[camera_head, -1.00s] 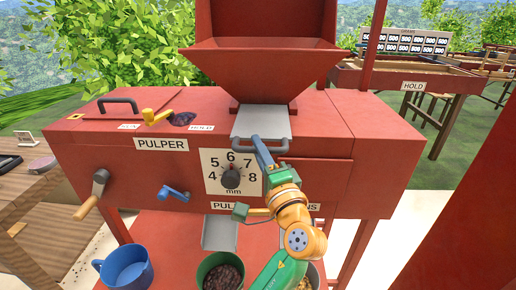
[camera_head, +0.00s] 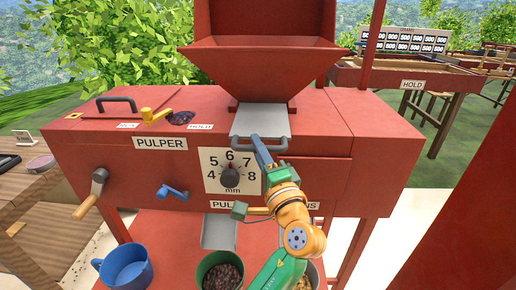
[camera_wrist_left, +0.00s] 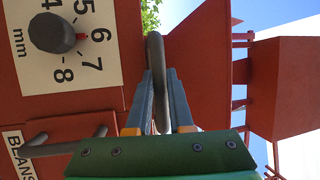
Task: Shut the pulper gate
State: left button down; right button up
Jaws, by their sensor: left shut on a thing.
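The pulper (camera_head: 330,150) is a large red machine with a red hopper (camera_head: 265,70) on top. The gate is a grey plate (camera_head: 262,122) under the hopper's mouth, sticking out toward me with a grey bar handle (camera_head: 284,147) at its front edge. My left gripper (camera_head: 260,143) is shut on this handle, coming up from below. In the left wrist view the fingers (camera_wrist_left: 159,85) close on the grey handle (camera_wrist_left: 154,48) from both sides. How far the plate reaches under the hopper is hidden. My right gripper is not in view.
A dial (camera_head: 231,178), a blue crank (camera_head: 172,192) and a wooden-handled lever (camera_head: 92,190) are on the pulper's front. A yellow lever (camera_head: 150,114) is on top. Below stand a blue mug (camera_head: 125,268) and a pot of dark beans (camera_head: 220,272). A wooden table is at left.

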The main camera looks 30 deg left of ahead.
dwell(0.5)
pick_arm(q)
jog(key=w, duration=0.1)
jog(key=w+a, duration=0.1)
jog(key=w, duration=0.1)
jog(key=shift+w+a+b, duration=0.15)
jog(key=shift+a+b, duration=0.15)
jog(key=c, duration=0.8)
grip_release()
